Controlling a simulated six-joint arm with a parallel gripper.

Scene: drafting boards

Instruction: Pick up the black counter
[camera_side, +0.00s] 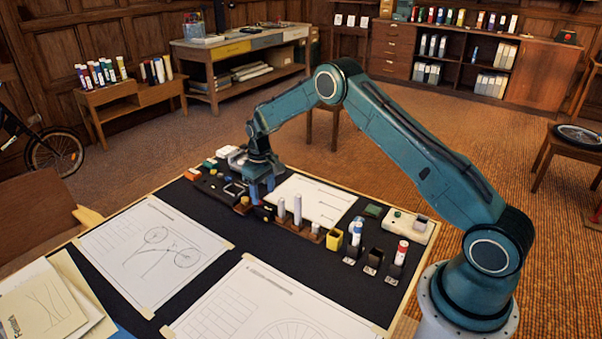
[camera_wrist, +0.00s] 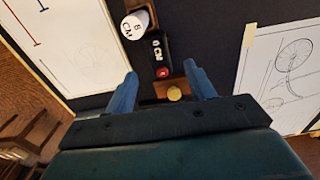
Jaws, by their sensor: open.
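In the wrist view a small black block (camera_wrist: 154,49) with white lettering and a red round spot at its near end looks like the black counter. In the side view it shows as a small dark shape (camera_side: 264,213) in the row of items on the dark board. My gripper (camera_wrist: 161,77) is open and empty, its blue fingers pointing toward the row. A brown wooden block with a yellow disc (camera_wrist: 174,93) shows between the fingers, and the black block lies just beyond the fingertips. In the side view my gripper (camera_side: 262,192) hangs above the row, near its left part.
A white lettered cylinder (camera_wrist: 134,25) stands close beside the black block. Drawing sheets (camera_side: 155,244) lie flat on the dark board (camera_side: 213,262).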

